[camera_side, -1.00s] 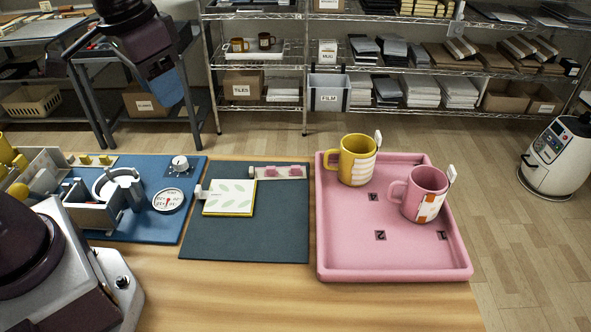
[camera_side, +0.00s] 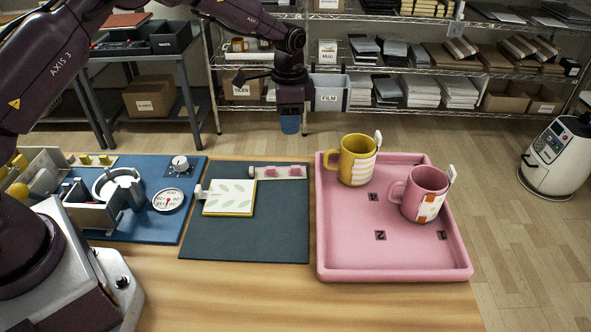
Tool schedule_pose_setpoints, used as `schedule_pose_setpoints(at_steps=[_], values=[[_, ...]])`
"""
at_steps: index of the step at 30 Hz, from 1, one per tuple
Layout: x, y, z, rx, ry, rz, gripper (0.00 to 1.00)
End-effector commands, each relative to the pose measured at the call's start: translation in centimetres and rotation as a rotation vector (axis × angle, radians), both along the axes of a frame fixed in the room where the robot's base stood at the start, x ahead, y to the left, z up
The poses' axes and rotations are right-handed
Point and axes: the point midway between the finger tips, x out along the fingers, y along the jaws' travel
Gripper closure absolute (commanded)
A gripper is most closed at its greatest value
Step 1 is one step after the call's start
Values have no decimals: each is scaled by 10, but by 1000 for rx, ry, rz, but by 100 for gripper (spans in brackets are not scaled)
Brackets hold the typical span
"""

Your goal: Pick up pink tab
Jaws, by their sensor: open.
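Small pink tabs (camera_side: 271,172) sit on a pale strip (camera_side: 257,173) at the back of the dark mat (camera_side: 245,235). A pink piece also shows toward the strip's right end. My gripper (camera_side: 290,125) hangs pointing down above and behind the strip, slightly to its right, and apart from it. It is open; its fingers look like a small blue block from here, and I see nothing held.
A leaf-patterned tile (camera_side: 229,197) lies on the mat. To the right, a pink tray (camera_side: 345,262) holds a yellow mug (camera_side: 352,165) and a pink mug (camera_side: 424,187). A blue press station (camera_side: 165,225) stands left. The mat's front is clear.

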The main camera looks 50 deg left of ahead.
Motion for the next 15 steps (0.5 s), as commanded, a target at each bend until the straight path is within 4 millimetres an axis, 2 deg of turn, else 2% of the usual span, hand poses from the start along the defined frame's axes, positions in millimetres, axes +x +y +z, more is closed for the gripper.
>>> schedule_pose_setpoints(at_steps=[9, 15], values=[[-1, -1, -54, 0, 5, -12, 57], [0, -1, -74, 0, 0, -10, 57]])
